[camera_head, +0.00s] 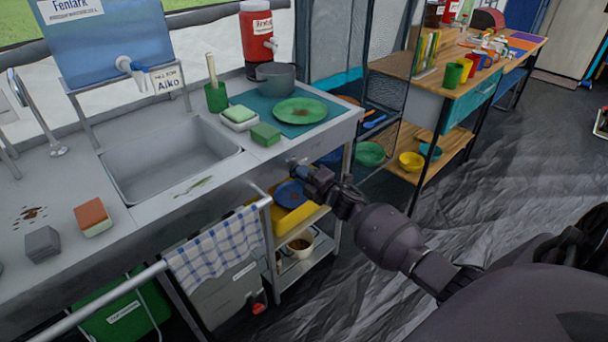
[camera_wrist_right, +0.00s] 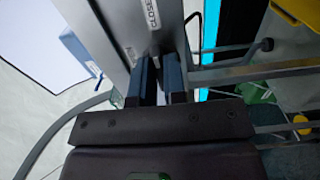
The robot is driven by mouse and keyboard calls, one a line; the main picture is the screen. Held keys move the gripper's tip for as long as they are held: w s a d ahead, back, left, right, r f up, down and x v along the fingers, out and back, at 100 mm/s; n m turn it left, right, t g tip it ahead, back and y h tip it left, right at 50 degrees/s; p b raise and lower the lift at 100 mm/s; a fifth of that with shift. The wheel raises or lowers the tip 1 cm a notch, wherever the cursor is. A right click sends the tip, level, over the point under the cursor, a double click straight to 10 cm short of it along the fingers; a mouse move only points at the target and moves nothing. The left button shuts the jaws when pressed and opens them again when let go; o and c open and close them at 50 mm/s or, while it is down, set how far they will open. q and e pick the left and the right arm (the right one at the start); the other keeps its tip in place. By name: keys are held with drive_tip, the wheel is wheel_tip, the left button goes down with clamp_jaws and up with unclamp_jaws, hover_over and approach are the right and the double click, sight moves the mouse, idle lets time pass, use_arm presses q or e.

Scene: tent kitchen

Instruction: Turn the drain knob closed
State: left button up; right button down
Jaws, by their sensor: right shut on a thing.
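The sink (camera_head: 165,165) is set in the grey steel counter in the head view. My right gripper (camera_head: 302,172) is at the counter's front face, right of the sink and below the green sponge. In the right wrist view, my gripper's fingers (camera_wrist_right: 159,82) are close together at a grey panel, shut on the drain knob. The knob itself is hidden by the fingers, so its angle cannot be told. A label (camera_wrist_right: 153,14) reading "CLOSE", its end cut off, sits on the panel just beyond the fingertips. My left gripper is not in view.
A towel rail with a checked towel (camera_head: 215,247) juts out left of my right gripper. A lower shelf with a yellow tub (camera_head: 296,222) is beneath it. A green plate (camera_head: 300,111) and sponges lie on the counter above. Open floor lies to the right.

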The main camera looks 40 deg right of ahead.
drive_tip(key=c, duration=1.2)
unclamp_jaws()
drive_tip(key=shift+s, duration=0.1)
drive_tip(key=shift+s+d+p, duration=0.15)
drive_tip(key=shift+s+p, duration=0.15)
drive_tip(key=shift+s, duration=1.45)
drive_tip(key=shift+s+d+p, duration=0.15)
drive_tip(key=shift+s+p, duration=0.1)
drive_tip(key=shift+s, duration=1.55)
drive_tip(key=shift+s+d+p, duration=0.15)
drive_tip(key=shift+s+p, duration=0.15)
drive_tip(key=shift+s, duration=1.45)
